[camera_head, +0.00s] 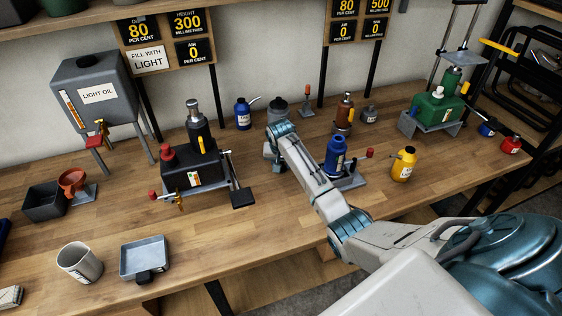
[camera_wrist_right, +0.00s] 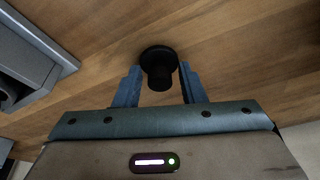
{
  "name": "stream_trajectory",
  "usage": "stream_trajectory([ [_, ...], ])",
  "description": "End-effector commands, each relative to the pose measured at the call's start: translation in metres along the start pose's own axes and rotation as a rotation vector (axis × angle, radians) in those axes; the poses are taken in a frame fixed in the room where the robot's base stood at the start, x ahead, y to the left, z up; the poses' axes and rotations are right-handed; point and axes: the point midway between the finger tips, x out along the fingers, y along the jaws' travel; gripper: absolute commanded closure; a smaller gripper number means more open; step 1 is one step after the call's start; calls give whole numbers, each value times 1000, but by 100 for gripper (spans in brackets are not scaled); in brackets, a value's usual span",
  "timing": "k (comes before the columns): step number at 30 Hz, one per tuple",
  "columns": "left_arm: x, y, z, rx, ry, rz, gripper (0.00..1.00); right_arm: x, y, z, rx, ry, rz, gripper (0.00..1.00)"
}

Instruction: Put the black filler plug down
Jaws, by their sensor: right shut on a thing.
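The black filler plug (camera_wrist_right: 158,62) is in the right wrist view, between the two blue fingers of my right gripper (camera_wrist_right: 158,80). It has a round wide end and a narrower stem, with bare wooden bench behind it. The gripper is shut on it. Whether the plug touches the bench I cannot tell. In the head view my right arm reaches in from the lower right, and its wrist end (camera_head: 276,150) is over the middle of the bench; the plug is hidden there. My left gripper is not in view.
The wooden bench (camera_head: 205,262) is clear at front centre. A black jack (camera_head: 188,172) stands left of my wrist, a blue jack (camera_head: 335,155) right of it. A grey can (camera_head: 279,108) is just behind. A grey metal edge (camera_wrist_right: 45,45) is at the wrist view's left.

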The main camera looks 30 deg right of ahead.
Motion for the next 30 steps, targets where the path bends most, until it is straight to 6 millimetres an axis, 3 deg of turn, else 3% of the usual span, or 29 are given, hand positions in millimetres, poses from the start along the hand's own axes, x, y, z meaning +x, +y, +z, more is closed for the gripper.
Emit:
stream_trajectory([
  [12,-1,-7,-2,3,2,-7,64,7,0,2,0,0,0,85],
  [13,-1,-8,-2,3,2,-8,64,7,0,2,0,1,0,60],
  [16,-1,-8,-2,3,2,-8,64,7,0,2,0,1,0,42],
  [25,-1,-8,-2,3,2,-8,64,5,0,1,0,1,0,42],
  [30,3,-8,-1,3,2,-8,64,-8,0,0,0,3,0,42],
])
